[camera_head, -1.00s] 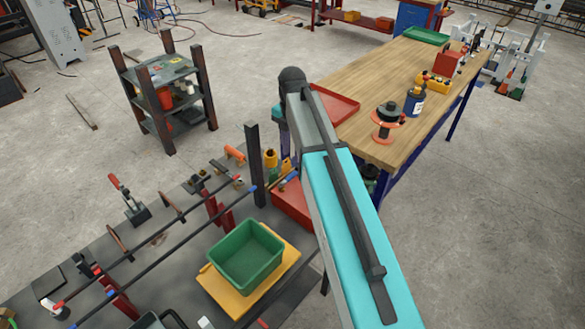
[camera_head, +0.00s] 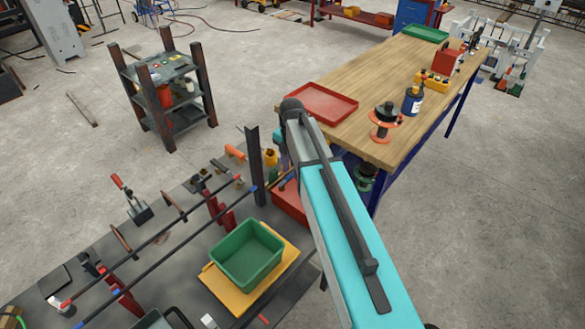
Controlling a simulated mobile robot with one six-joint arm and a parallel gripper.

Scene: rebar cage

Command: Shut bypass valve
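I cannot pick out a bypass valve for certain. A white pipe-like stand (camera_head: 517,55) with small orange and green parts is at the far top right, too small to tell whether it holds a valve. My turquoise and grey arm reaches up from the bottom right to a dark elbow between the two benches. Beyond the elbow, a short teal piece of my arm points down. My gripper is not clearly visible there, hidden behind the arm and the clutter.
A wooden bench (camera_head: 410,70) holds a red tray (camera_head: 321,103), an orange spool (camera_head: 384,122) and a blue bottle (camera_head: 412,101). The dark rebar bench carries a green bin (camera_head: 246,254), clamps and bars; a dark post (camera_head: 256,165) rises beside my arm. A cart (camera_head: 166,87) stands left. Floor right is clear.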

